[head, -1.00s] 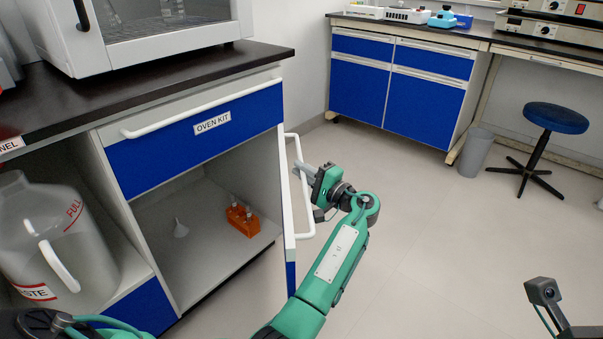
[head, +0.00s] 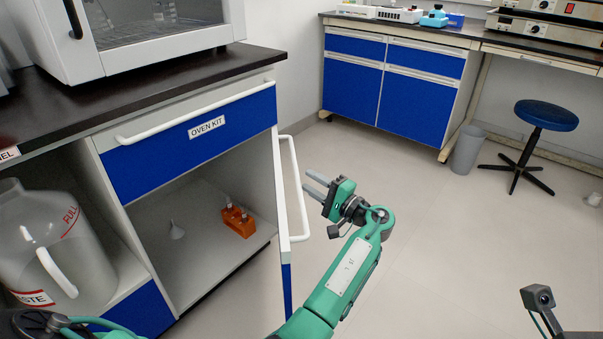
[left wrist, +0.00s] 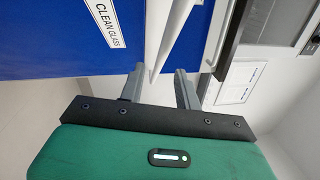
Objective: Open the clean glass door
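The clean glass door (head: 286,285) stands swung open from the cabinet under the oven kit drawer. It is nearly edge-on in the head view. Its white bar handle (head: 302,210) faces right. The left wrist view shows the blue door face (left wrist: 60,45) with its CLEAN GLASS label (left wrist: 105,20). My left gripper (head: 316,186) is open just right of the handle, its fingers pointing at it and apart from it in the head view. In the left wrist view the handle (left wrist: 168,40) runs toward the gap between the fingers (left wrist: 160,84). My right gripper's fingers are not seen.
A waste jug (head: 45,255) stands at left. A grey bin (head: 467,152) and blue stool (head: 545,116) stand at back right.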

